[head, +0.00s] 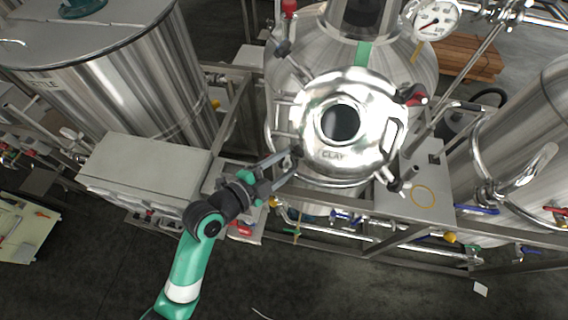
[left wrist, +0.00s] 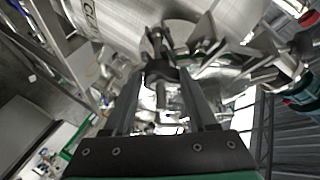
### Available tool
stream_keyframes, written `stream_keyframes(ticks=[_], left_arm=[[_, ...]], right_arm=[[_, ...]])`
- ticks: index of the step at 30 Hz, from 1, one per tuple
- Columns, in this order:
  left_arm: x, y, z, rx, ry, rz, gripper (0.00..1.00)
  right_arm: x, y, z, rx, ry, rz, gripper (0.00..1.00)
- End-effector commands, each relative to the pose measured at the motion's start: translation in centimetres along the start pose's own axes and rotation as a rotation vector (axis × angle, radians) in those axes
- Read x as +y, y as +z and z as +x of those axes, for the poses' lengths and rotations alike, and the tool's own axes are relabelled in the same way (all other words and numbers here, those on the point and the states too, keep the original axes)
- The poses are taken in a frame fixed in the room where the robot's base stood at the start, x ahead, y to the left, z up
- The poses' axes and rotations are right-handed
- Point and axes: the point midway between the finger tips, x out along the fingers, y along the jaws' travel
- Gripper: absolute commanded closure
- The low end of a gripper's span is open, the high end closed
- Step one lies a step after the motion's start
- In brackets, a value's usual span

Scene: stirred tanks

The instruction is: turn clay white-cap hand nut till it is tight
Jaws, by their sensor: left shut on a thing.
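The clay tank's round steel lid (head: 370,105) with a dark round sight glass sits on its tank, marked CLAY. Dark hand nuts on swing bolts stand around its rim, one at the upper left (head: 283,47) and one at the lower right (head: 396,185). My left gripper (head: 290,158) is at the rim's lower left, shut on a dark hand nut (head: 297,150). That nut (left wrist: 160,70) also shows between the fingers in the left wrist view, on its bolt. Its cap colour is hidden or too small to tell. My right gripper does not show.
A pressure gauge (head: 436,20) and pipes stand behind the lid at the upper right. A large steel tank (head: 110,80) is at the left, with a grey box (head: 145,170) in front of it. Frame rails and valves run below the lid. The dark floor in front is mostly clear.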

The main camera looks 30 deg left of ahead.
Motion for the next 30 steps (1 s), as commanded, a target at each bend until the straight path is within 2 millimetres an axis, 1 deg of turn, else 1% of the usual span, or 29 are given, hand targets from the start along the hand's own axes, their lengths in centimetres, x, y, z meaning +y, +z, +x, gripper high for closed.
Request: stream_keyframes(ticks=[13,14,18,19,30], left_arm=[[-0.02,0.11,0.00,-0.003,0.006,0.011,0.98],[-0.02,0.11,0.01,-0.004,0.006,0.011,0.41],[-0.01,0.10,0.01,-0.003,0.006,0.010,0.15],[0.00,0.09,0.01,-0.003,0.006,0.010,0.12],[-0.09,-0.16,-0.18,0.000,0.008,0.010,0.12]], right_arm=[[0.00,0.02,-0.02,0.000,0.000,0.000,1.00],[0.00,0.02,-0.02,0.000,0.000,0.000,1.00],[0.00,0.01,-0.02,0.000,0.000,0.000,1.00],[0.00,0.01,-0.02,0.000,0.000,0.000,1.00],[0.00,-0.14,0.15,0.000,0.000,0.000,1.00]])
